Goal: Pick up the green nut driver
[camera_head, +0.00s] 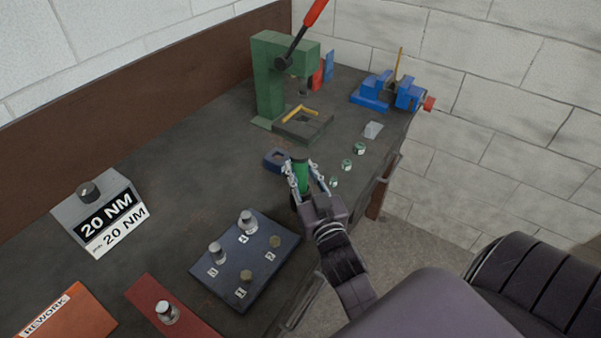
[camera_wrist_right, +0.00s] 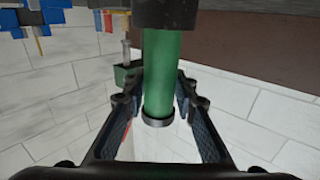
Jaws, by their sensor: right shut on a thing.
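The green nut driver (camera_head: 302,172) is upright between the fingers of my right gripper (camera_head: 306,184), above the dark bench top. In the right wrist view the green handle (camera_wrist_right: 160,75) of the nut driver is held between the two fingers of my right gripper (camera_wrist_right: 155,105), with a dark collar at one end. My right gripper is shut on it. I cannot tell from the head view whether its lower end touches the bench. My left gripper is not in view.
A blue holder (camera_head: 276,160) lies just left of my right gripper. Small green-and-white parts (camera_head: 347,164) stand to its right. A green press (camera_head: 268,75) and blue vise (camera_head: 390,92) are behind. A blue plate with bolts (camera_head: 222,277) is in front; the left-middle bench is clear.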

